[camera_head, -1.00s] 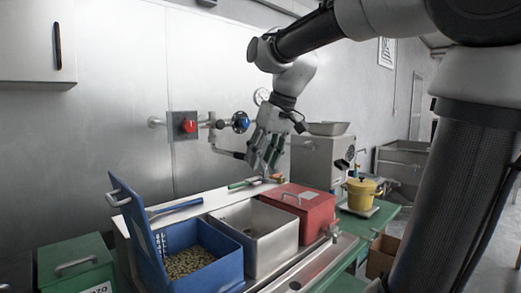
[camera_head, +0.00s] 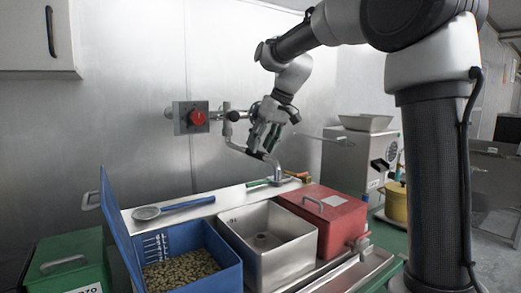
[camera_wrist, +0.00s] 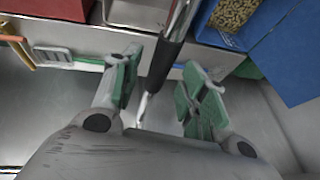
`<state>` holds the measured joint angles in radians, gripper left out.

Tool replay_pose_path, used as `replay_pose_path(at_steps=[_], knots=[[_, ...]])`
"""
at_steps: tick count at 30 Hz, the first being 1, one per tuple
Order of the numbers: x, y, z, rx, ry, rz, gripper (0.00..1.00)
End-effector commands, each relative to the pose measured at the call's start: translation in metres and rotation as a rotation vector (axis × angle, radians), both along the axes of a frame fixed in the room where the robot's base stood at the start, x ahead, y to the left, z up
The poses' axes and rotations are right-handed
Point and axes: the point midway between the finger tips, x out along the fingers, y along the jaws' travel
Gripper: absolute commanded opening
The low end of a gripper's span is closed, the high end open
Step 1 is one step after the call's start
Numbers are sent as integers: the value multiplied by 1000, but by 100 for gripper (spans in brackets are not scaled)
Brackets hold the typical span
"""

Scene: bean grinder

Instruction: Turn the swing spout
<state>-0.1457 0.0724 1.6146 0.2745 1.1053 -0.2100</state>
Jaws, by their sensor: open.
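The swing spout (camera_head: 273,162) is a metal pipe coming off the wall fittings, bending down above the sink ledge. In the wrist view the spout (camera_wrist: 182,18) runs down from the top, with a black sleeve (camera_wrist: 164,66) and a thinner end below it. My gripper (camera_head: 263,147) is at the spout, fingers pointing down. In the wrist view my gripper (camera_wrist: 162,92) is open, with green pads on either side of the pipe. The sleeve lies in the gap, and I see no clear contact with either pad.
A red knob (camera_head: 197,118) sits on a wall box left of the spout. Below stand an open blue bin of beans (camera_head: 215,245), a steel basin (camera_head: 290,247) and a red lidded box (camera_head: 330,212). A blue-handled strainer (camera_head: 180,206) lies on the ledge.

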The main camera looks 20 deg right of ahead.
Motion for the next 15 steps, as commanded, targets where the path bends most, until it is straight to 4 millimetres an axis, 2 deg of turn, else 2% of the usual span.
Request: replay_pose_path(at_steps=[6,14,15], knots=[[7,6,-19,0,0,0,43],[7,7,-21,0,-1,0,43],[7,7,-21,0,-1,0,40]])
